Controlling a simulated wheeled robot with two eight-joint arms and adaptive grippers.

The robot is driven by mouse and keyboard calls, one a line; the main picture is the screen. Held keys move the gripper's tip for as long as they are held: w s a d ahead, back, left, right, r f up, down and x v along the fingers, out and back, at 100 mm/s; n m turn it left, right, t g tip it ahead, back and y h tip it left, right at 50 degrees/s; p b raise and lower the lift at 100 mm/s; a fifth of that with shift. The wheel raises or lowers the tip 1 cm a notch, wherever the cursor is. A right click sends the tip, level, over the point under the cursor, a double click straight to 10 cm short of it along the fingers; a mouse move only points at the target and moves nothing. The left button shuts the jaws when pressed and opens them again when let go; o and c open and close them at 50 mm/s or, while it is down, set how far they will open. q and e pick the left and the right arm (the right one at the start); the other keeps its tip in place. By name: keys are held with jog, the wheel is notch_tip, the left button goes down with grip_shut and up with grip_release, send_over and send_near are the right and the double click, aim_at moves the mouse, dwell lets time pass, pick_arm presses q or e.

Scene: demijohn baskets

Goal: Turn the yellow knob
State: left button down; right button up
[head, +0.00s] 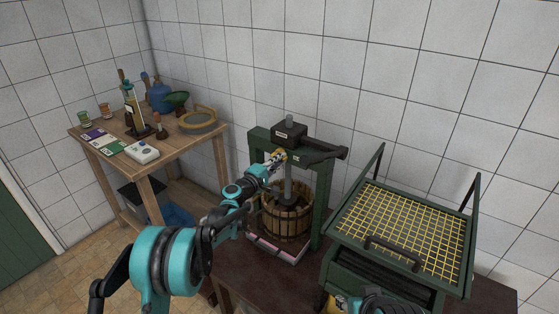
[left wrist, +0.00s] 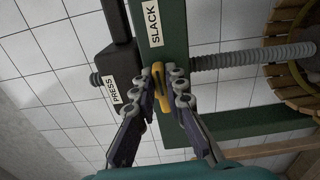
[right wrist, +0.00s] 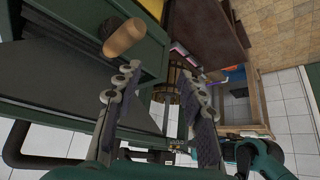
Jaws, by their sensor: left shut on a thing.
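The yellow knob (left wrist: 157,88) is a narrow bar on the green press frame (left wrist: 176,30), between the labels "PRESS" and "SLACK". My left gripper (left wrist: 168,74) is shut on it, with one fingertip on each side. In the head view my left gripper (head: 279,158) reaches the top of the press, and only a bit of yellow shows at its tips. My right gripper (right wrist: 160,75) is open and empty in the right wrist view, near a wooden handle (right wrist: 124,37).
A slatted wooden basket (head: 285,215) stands under the press screw. A green box with a yellow mesh top (head: 405,225) stands at the right. A wooden table (head: 185,140) with bottles, cards and a sieve is at the back left. A tiled wall is behind.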

pick_arm(q)
jog(key=shift+f+m, duration=0.15)
jog(key=shift+m, duration=0.25)
jog(key=c, duration=1.6)
grip_release()
jog(key=shift+o, duration=0.2)
jog(key=v, duration=1.2)
